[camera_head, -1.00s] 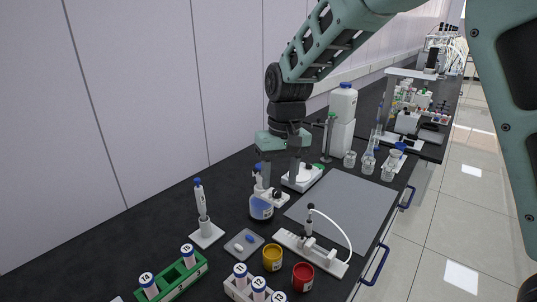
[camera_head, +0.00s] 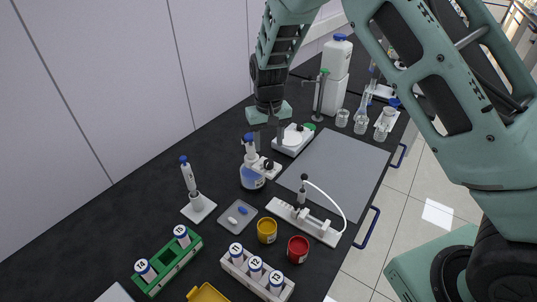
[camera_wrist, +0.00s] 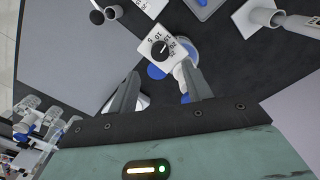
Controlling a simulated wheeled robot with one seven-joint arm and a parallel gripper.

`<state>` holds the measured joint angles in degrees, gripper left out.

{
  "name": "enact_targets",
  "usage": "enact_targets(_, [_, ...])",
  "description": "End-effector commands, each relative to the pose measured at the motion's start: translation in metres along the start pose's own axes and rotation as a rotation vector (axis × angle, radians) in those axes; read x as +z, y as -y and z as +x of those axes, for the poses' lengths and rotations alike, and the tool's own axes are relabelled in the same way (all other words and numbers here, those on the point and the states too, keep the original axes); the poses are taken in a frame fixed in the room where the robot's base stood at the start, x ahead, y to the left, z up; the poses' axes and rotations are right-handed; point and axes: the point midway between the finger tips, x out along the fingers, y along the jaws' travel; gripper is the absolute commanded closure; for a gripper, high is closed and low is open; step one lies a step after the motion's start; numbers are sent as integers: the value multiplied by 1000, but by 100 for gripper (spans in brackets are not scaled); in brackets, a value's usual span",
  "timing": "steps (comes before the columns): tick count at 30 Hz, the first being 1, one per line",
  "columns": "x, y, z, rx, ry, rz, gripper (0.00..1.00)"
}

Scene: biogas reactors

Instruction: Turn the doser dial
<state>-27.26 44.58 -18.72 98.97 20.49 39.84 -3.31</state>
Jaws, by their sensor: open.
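The doser is a bottle of blue liquid (camera_head: 252,178) with a blue-topped pump head, standing in the middle of the black bench in the head view. Its black round dial (camera_head: 269,164) sits on a white plate at the bottle's right. In the wrist view the dial (camera_wrist: 159,48) shows from above on its white numbered plate (camera_wrist: 172,34), with a white pointer line. My gripper (camera_head: 268,141) is open and empty, above and behind the doser in the head view. In the wrist view my gripper (camera_wrist: 161,76) has its fingers apart, with the dial beyond the tips, between their lines.
A white stirrer plate (camera_head: 293,140) stands right behind my fingers. A grey mat (camera_head: 340,165) lies clear to the right. Nearby are a pipette on a stand (camera_head: 190,180), a small tray (camera_head: 237,218), yellow (camera_head: 267,231) and red cups (camera_head: 298,249), and tube racks in front.

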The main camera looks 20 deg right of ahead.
Motion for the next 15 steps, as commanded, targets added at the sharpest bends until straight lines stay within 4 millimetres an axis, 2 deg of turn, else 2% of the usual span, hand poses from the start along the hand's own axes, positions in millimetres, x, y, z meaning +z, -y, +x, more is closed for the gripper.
enact_targets(6, [1,-1,41,2,4,0,50])
enact_targets(12, [0,0,64,1,1,-1,50])
enact_targets(15, [0,0,69,0,0,0,50])
